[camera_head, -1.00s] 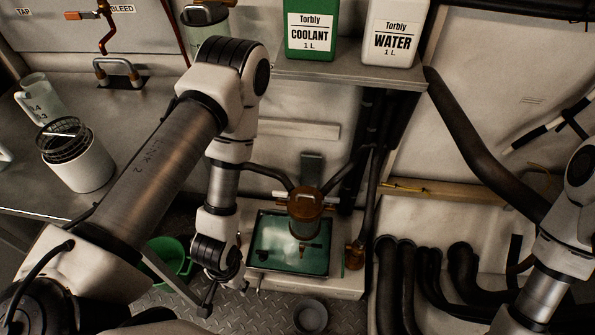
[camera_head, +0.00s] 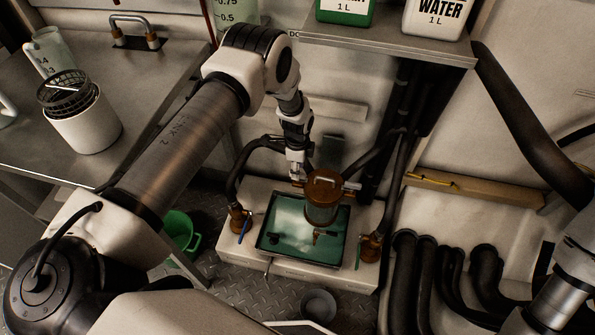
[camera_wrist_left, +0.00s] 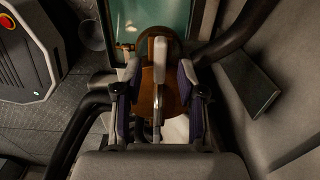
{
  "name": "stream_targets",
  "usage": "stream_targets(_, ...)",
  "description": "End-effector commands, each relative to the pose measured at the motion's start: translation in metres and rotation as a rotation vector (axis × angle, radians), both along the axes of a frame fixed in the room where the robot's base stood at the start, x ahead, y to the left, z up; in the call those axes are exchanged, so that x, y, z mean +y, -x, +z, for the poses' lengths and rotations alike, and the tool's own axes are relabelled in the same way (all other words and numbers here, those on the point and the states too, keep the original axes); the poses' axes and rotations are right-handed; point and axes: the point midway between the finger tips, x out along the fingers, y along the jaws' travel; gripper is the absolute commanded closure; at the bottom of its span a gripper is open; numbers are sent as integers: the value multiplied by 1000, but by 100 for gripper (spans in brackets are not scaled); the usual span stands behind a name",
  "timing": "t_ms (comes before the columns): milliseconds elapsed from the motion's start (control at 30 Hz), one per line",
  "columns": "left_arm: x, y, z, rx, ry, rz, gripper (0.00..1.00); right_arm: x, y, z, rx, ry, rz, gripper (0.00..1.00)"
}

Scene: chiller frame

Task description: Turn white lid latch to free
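A brown canister with a round lid (camera_head: 325,184) stands over the green tray (camera_head: 338,254), and its lid also shows in the left wrist view (camera_wrist_left: 147,98). A pale, narrow lever, which looks like the white lid latch (camera_wrist_left: 159,62), lies over the lid in the left wrist view. My left gripper (camera_head: 297,178) is at the left edge of the lid. In the left wrist view its two fingers (camera_wrist_left: 158,98) stand apart, one on each side of the latch, with gaps visible. The latch is hard to make out in the head view. My right gripper is outside the views.
Dark hoses (camera_head: 252,152) run close to both sides of the canister. Brown valves (camera_head: 239,220) flank the tray. A metal shelf (camera_head: 400,50) with bottles hangs above. A green bucket (camera_head: 181,232) and a grey cup (camera_head: 318,304) are on the floor.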

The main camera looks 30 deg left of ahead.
Motion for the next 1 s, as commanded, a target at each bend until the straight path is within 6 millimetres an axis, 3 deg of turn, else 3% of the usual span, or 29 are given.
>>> stream_targets(133, 0, 0, -16, 0, 0, 1, 60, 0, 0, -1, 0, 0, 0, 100)
stream_targets(367, 0, 0, -18, -1, 1, 1, 60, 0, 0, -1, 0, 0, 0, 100)
stream_targets(500, 0, 0, -18, -1, 1, 1, 100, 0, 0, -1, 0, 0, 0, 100)
stream_targets(1000, 0, 0, -19, -1, 1, 50, 100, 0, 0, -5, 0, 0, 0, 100)
